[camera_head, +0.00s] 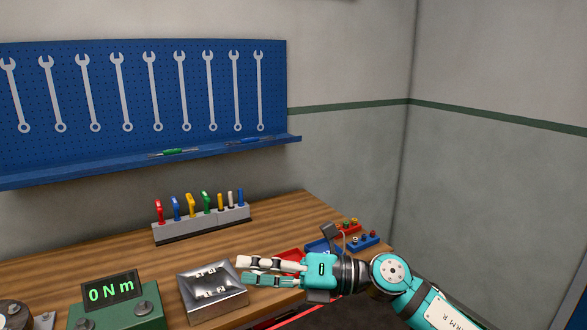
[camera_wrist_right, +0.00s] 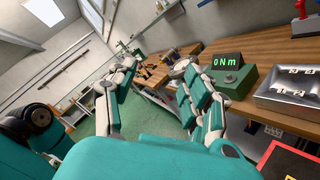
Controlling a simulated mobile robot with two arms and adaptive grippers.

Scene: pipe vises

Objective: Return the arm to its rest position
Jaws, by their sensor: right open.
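My right gripper (camera_head: 246,272) reaches in from the right in the head view, over the right part of the wooden bench. Its fingers point left, towards a metal box with a shiny top, and nothing is held between them. In the right wrist view the two fingers of my right gripper (camera_wrist_right: 155,95) are spread wide apart with nothing between them. My left gripper is not seen in the head view.
The metal box (camera_head: 212,292) and a green torque meter (camera_head: 118,306) reading 0 Nm stand on the bench (camera_head: 150,262). A rack of coloured tools (camera_head: 203,223) stands behind. Red and blue bins (camera_head: 325,249) lie beside my right gripper. A pegboard with wrenches (camera_head: 150,105) hangs on the wall.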

